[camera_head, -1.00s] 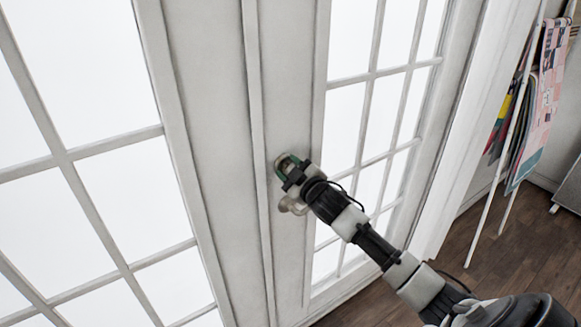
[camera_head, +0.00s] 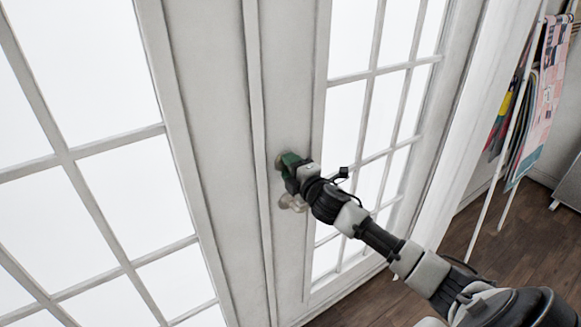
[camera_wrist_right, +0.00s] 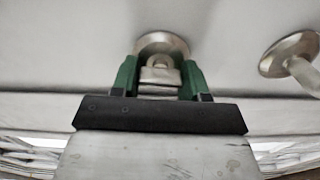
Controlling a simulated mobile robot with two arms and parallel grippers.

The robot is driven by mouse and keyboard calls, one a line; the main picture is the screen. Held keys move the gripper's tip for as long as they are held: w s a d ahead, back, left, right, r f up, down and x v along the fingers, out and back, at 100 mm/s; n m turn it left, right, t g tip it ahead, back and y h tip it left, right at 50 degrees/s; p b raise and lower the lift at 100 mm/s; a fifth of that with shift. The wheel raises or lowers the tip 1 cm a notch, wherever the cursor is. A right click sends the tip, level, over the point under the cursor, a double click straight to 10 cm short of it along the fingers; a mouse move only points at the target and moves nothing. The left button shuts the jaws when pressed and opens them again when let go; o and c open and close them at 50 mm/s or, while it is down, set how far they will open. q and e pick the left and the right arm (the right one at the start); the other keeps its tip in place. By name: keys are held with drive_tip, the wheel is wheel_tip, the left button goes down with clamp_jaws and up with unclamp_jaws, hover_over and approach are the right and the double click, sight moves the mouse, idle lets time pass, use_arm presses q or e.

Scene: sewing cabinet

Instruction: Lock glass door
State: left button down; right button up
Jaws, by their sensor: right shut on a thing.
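The white glass door (camera_head: 283,235) has two leaves with paned glass and fills the left and middle of the head view. Its round metal lock (camera_wrist_right: 163,45) with a thumb-turn shows in the right wrist view, between the green fingers of my right gripper (camera_wrist_right: 160,78). In the head view my right gripper (camera_head: 288,163) is at the lock, shut on the thumb-turn, and hides most of it. A metal door handle (camera_head: 292,202) sits just below the lock. It also shows at the right of the wrist view (camera_wrist_right: 290,60). My left gripper is not in view.
A white rack (camera_head: 507,150) with hanging fabrics (camera_head: 535,105) stands at the right. The wooden floor (camera_head: 500,240) is clear between it and the door. The door handle is close beside my right gripper.

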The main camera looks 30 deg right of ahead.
drive_tip(key=shift+n, duration=0.4)
drive_tip(key=o, duration=0.9)
drive_tip(key=shift+s+b, duration=1.2)
drive_tip(key=shift+s, duration=4.25)
drive_tip(key=shift+f, duration=0.15)
